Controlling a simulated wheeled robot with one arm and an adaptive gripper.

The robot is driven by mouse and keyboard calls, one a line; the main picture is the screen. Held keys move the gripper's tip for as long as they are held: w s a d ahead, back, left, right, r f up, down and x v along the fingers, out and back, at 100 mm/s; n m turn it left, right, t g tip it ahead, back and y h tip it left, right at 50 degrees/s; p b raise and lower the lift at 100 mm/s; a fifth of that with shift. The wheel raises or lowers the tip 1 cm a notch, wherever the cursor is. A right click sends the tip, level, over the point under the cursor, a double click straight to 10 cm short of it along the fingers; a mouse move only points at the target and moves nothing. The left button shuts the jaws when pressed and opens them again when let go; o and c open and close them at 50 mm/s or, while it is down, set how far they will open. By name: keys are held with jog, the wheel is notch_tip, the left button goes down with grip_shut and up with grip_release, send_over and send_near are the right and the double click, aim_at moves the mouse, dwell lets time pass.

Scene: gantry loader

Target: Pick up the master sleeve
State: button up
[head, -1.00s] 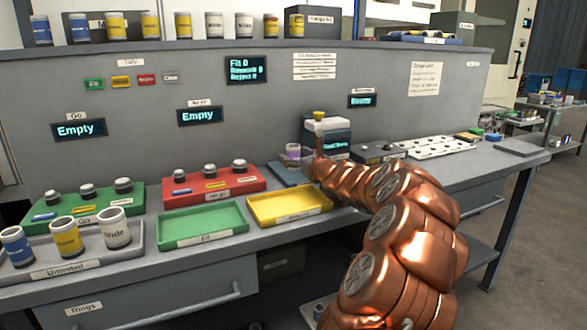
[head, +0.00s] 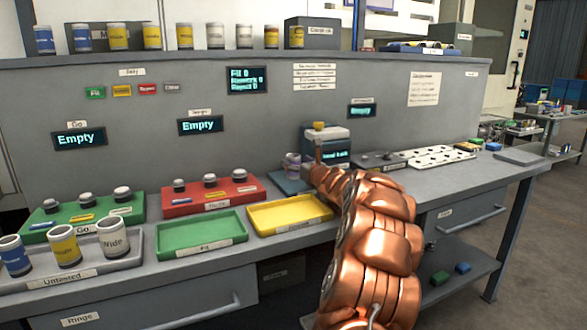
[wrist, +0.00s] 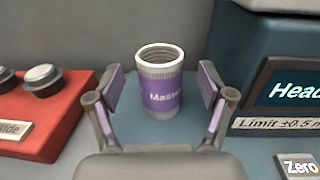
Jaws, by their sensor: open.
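The master sleeve (wrist: 161,92) is a metallic cylinder with a purple band lettered "Master". It stands upright on a blue mat (wrist: 135,134) in the wrist view. My gripper (wrist: 161,88) is open, with one purple-padded finger on each side of the sleeve and visible gaps between. In the head view the sleeve (head: 292,165) stands beside the gauge unit, and my copper-coloured arm hides most of the gripper there.
The gauge unit (head: 326,142) stands close to the right of the sleeve. A red tray (head: 240,202) with knobbed gauges lies to the left. Yellow (head: 262,221) and green (head: 180,240) empty trays lie in front. The bench back panel (head: 225,100) rises behind.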

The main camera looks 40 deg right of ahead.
jog(key=shift+x, duration=0.9)
grip_shut()
